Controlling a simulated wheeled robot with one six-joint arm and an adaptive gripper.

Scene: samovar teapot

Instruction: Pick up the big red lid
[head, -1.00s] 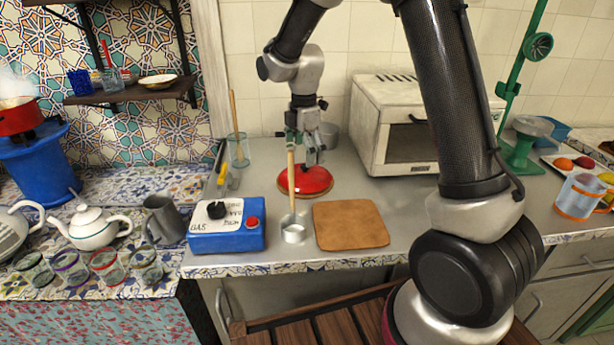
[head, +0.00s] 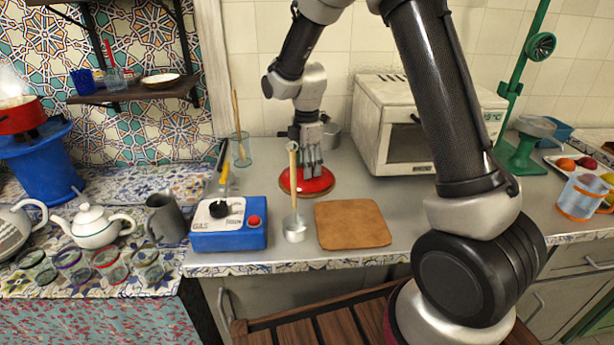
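The big red lid (head: 322,184) lies flat on the metal counter, behind the brown board and the blue gas box. My gripper (head: 311,171) points straight down over the middle of the lid, with its fingertips at or just above the lid's top. The fingers hide the lid's centre, so its knob is not visible. I cannot tell whether the fingers are open or shut, or whether they touch the lid. The lid rests on the counter.
A small metal pot with an upright wooden handle (head: 294,228) stands in front of the lid, its handle close to my gripper. The blue gas box (head: 228,238) and brown board (head: 352,223) are nearer. A white oven (head: 405,150) stands to the right, a glass (head: 241,150) to the left.

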